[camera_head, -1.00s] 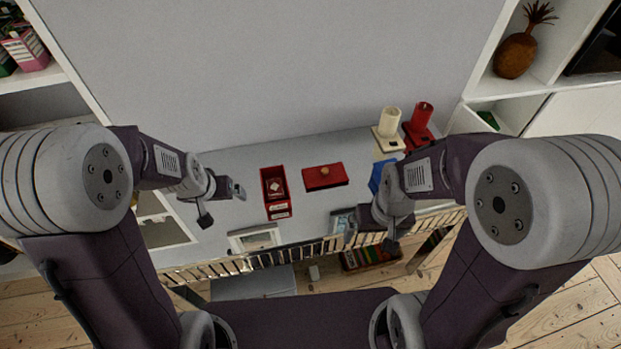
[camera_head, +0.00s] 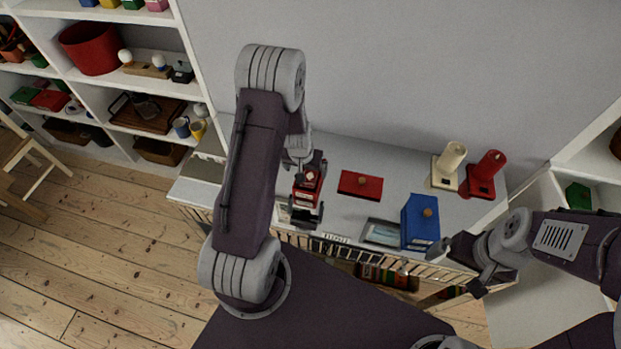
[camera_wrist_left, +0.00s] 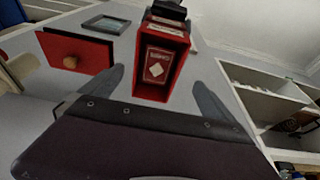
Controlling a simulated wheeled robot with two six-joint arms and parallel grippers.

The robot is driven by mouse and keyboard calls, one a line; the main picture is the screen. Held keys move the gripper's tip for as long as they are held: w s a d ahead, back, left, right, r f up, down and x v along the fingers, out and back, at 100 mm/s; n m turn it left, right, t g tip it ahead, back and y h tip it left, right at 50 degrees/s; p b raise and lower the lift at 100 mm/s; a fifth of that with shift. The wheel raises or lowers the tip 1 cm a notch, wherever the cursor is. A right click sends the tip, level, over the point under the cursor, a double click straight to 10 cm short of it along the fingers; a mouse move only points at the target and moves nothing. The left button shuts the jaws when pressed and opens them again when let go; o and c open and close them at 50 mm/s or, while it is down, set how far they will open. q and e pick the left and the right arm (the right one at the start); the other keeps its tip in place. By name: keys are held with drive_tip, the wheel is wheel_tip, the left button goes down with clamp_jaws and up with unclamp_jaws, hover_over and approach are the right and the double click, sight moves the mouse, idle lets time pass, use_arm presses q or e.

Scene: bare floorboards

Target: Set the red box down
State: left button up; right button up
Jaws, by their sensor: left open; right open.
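The red box (camera_head: 309,181) is open-topped and appears to sit on the white cabinet top; a red card pack (camera_wrist_left: 157,66) lies inside it. In the head view my left arm partly covers it. My left gripper (camera_head: 307,168) is open at the box. In the left wrist view its fingers (camera_wrist_left: 155,82) stand apart on either side of the box's near end, with gaps visible between them and the walls. My right gripper (camera_head: 456,262) is open and empty, low by the cabinet's front edge, right of the blue box.
A red lid (camera_head: 346,182) with a wooden knob lies right of the box. A rail (camera_head: 340,246) runs along the cabinet's front edge.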

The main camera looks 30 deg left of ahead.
sight(310, 178)
use_arm(q)
drive_tip(key=f, duration=0.1)
drive_tip(key=f+b, duration=0.1)
drive_tip(key=w+f, duration=0.1)
drive_tip(key=shift+w+d, duration=0.1)
drive_tip(key=shift+d, duration=0.3)
drive_tip(key=shift+w+f, duration=0.1)
drive_tip(key=x, duration=0.1)
drive_tip(key=b+x, duration=0.2)
drive_tip(key=x, duration=0.1)
drive_tip(key=shift+s+a+f, duration=0.15)
drive_tip(key=shift+s+a, duration=0.05)
drive_tip(key=shift+a, duration=0.15)
drive_tip(key=shift+w+f+b, duration=0.2)
drive_tip(key=shift+f+b, duration=0.1)
drive_tip(key=shift+b, duration=0.05)
drive_tip(key=shift+w+d+f, duration=0.1)
drive_tip(key=c, duration=1.5)
drive_tip(key=shift+o, duration=0.2)
use_arm(e)
drive_tip(key=f, duration=0.4)
drive_tip(key=shift+w+d+f, duration=0.2)
drive_tip(key=shift+d, duration=0.1)
use_arm(q)
drive_tip(key=shift+r, duration=0.25)
use_arm(e)
drive_tip(key=shift+r, duration=0.1)
